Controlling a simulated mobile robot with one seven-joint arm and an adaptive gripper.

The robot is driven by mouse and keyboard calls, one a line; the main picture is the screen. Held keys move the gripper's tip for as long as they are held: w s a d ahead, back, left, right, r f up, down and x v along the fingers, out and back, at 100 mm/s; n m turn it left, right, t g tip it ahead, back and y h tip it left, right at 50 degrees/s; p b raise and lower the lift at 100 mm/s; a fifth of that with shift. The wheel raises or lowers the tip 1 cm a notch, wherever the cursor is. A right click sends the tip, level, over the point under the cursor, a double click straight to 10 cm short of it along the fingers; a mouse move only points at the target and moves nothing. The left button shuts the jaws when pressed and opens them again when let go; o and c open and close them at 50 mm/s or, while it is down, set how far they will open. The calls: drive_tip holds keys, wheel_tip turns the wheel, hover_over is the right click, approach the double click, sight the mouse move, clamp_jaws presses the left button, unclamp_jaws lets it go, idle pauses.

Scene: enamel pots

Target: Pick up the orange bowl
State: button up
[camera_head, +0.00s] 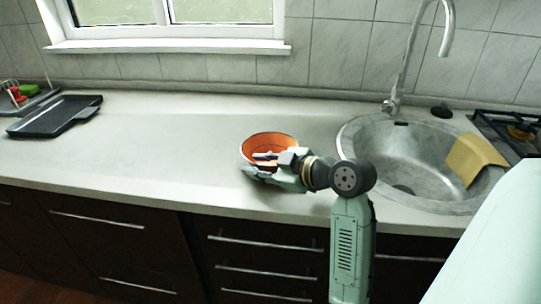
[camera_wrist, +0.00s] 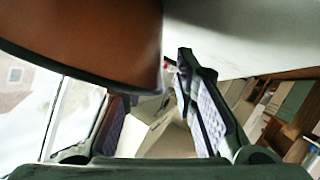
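The orange bowl (camera_head: 270,142) has a dark rim and stands upright on the counter, left of the sink. My gripper (camera_head: 256,164) is at the near side of the bowl and covers part of its front. In the wrist view the bowl (camera_wrist: 85,35) fills the upper left, with its dark rim close to the camera. The two fingers of my gripper (camera_wrist: 152,92) are spread apart with a gap between them. The bowl hides the tip of the left finger. I cannot tell whether either finger touches the bowl or is inside it.
A round sink (camera_head: 358,140) with a tall tap (camera_head: 405,70) is at the right, with a yellow cloth (camera_head: 474,160) over its edge. A stove (camera_head: 515,130) is beyond it. A dark tray (camera_head: 55,116) lies far left. The counter (camera_head: 160,140) between tray and bowl is clear.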

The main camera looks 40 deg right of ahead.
drive_tip(key=shift+c, duration=0.6)
clamp_jaws()
